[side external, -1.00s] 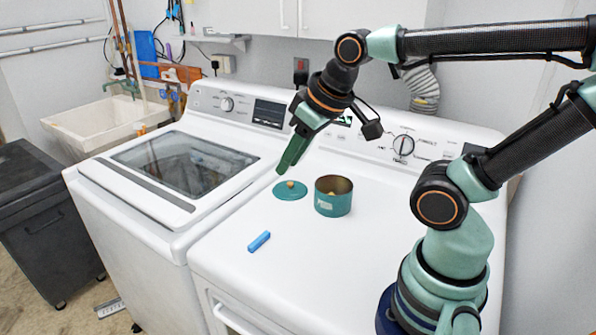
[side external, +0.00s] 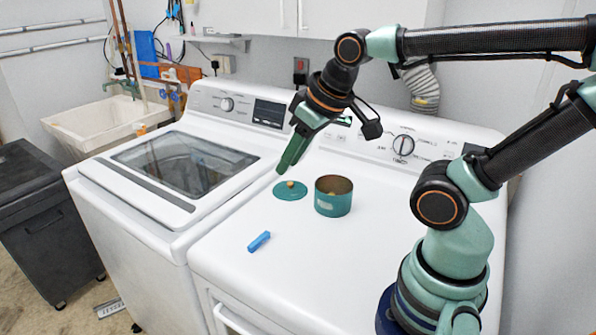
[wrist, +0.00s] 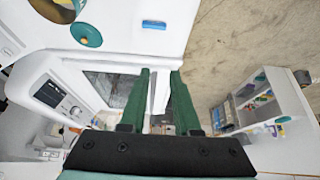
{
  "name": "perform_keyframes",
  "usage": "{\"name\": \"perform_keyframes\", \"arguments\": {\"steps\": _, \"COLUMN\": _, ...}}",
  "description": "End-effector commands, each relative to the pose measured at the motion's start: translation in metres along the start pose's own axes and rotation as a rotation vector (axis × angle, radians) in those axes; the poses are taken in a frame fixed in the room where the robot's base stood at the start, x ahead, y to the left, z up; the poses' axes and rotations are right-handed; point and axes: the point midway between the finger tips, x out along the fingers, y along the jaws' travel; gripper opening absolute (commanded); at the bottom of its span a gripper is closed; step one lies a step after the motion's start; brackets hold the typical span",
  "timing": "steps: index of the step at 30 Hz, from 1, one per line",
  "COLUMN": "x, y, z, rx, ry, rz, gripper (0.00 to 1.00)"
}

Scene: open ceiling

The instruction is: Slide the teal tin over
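The teal tin (side external: 333,201) stands upright and open-topped on the white dryer top, with its brown inside showing. Its round teal lid (side external: 290,190), with a tan knob, lies flat just left of it. My gripper (side external: 281,172) hangs above and behind the lid, apart from the tin, fingers pointing down and left. In the wrist view my gripper (wrist: 161,74) has its two green fingers apart with nothing between them. That view shows the lid (wrist: 87,36) at upper left and part of the tin (wrist: 55,12), cut off by the top edge.
A small blue block (side external: 259,241) lies on the dryer top in front of the lid. A white washer (side external: 140,215) with a glass lid stands at the left. The raised control panel (side external: 375,140) backs the dryer. The dryer top right of the tin is clear.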

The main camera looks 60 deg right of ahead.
Motion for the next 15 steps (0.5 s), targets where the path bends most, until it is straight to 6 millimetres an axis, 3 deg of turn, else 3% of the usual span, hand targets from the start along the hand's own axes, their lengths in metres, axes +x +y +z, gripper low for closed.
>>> {"name": "perform_keyframes", "arguments": {"steps": 4, "x": 0.0, "y": 0.0, "z": 0.0, "rx": 0.0, "ry": 0.0, "rz": 0.0, "gripper": 0.31}}
{"name": "perform_keyframes", "arguments": {"steps": 7, "x": 0.001, "y": 0.001, "z": 0.0, "rx": 0.01, "ry": -0.003, "rz": 0.001, "gripper": 0.0}}
{"name": "perform_keyframes", "arguments": {"steps": 11, "x": 0.008, "y": 0.01, "z": -0.002, "rx": 0.114, "ry": -0.04, "rz": 0.017, "gripper": 0.0}}
{"name": "perform_keyframes", "arguments": {"steps": 15, "x": 0.026, "y": 0.032, "z": -0.006, "rx": 0.379, "ry": -0.121, "rz": 0.062, "gripper": 0.0}}
